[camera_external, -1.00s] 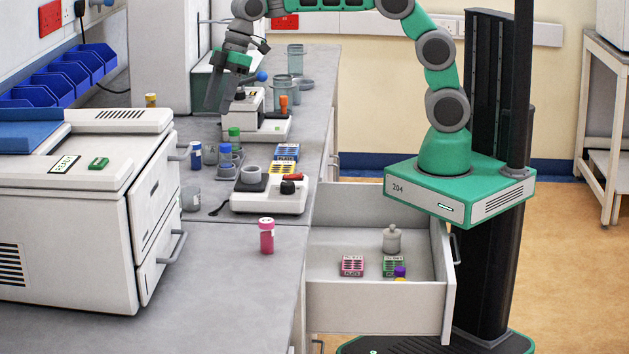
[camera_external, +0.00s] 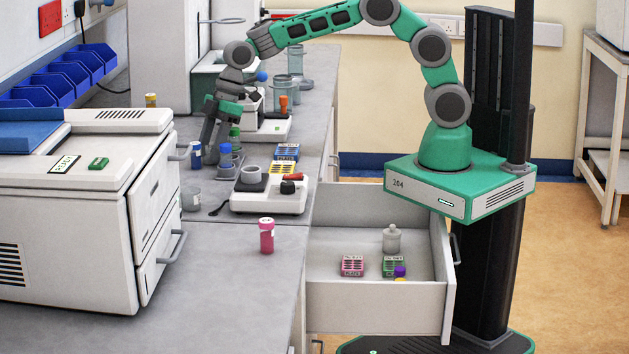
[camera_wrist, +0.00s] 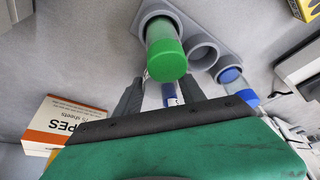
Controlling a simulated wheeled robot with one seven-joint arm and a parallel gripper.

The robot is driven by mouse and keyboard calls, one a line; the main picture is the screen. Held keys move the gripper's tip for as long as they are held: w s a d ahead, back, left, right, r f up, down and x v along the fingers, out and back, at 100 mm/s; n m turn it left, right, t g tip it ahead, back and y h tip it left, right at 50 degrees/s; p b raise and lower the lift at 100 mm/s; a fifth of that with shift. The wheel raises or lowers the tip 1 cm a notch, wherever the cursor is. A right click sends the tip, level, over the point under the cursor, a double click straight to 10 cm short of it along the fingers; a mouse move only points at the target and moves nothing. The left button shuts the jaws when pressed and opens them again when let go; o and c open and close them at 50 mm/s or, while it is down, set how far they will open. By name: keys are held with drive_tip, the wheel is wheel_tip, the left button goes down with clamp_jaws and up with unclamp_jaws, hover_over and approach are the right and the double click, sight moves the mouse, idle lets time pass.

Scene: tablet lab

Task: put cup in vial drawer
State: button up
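A small grey cup (camera_external: 191,198) stands on the bench in the external view, beside the white machine. I cannot make it out in the wrist view. The open drawer (camera_external: 375,305) at the right of the bench holds a pink rack (camera_external: 352,266), a green rack (camera_external: 394,266), a pale bottle (camera_external: 391,239) and a purple-capped vial (camera_external: 400,272). My gripper (camera_external: 214,160) points down over the bench, behind the cup and near a grey tube holder.
The grey holder (camera_wrist: 203,50) carries a green-capped tube (camera_wrist: 166,60) and a blue-capped tube (camera_wrist: 232,80). A blue vial (camera_external: 196,155) stands near my gripper. A pink vial (camera_external: 267,236) stands on the front bench. A wipes box (camera_wrist: 65,122) lies close by.

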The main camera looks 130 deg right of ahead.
clamp_jaws()
